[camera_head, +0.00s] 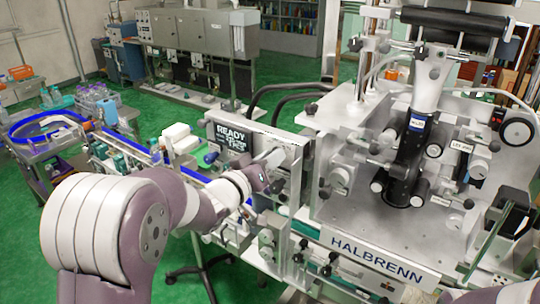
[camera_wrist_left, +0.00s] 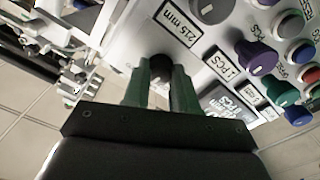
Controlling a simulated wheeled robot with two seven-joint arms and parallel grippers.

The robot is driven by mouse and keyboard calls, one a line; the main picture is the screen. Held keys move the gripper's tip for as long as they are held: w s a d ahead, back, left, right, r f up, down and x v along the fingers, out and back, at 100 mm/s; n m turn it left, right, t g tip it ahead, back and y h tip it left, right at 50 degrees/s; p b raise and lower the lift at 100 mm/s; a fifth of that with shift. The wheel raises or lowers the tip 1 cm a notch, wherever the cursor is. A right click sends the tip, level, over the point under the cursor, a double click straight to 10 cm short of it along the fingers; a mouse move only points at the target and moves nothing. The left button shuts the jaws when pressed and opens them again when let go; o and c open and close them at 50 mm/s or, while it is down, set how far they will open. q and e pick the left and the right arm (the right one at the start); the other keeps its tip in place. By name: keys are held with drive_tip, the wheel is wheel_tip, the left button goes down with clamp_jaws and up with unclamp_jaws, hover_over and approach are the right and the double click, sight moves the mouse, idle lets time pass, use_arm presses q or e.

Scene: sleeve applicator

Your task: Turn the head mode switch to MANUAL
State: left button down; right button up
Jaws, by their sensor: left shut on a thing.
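My left gripper (camera_wrist_left: 160,78) has green fingers, shut on a small black knob (camera_wrist_left: 160,66) on the light grey control panel (camera_wrist_left: 205,48). The fingers cover most of the knob, so its pointer and setting are hidden. The lettering by the knob is upside down in the left wrist view, and I cannot read a head mode or MANUAL mark. In the head view my left arm reaches the panel side of the machine, beside a screen (camera_head: 233,138) reading READY; the fingertips are hard to make out there. My right gripper is not in view.
A purple knob (camera_wrist_left: 256,58), a teal knob (camera_wrist_left: 281,92) and several coloured buttons sit close to the right in the wrist view. The HALBRENN machine (camera_head: 430,185) stands right of my left arm. A blue-edged conveyor (camera_head: 125,143) runs behind the arm.

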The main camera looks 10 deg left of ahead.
use_arm(q)
drive_tip(key=shift+r+n+p, duration=0.3)
drive_tip(key=shift+r+n, duration=0.1)
drive_tip(key=shift+n, duration=0.5)
drive_tip(key=c, duration=0.9)
unclamp_jaws()
drive_tip(key=shift+a, duration=0.1)
drive_tip(key=shift+f, duration=0.15)
drive_tip(key=shift+s+f, duration=0.1)
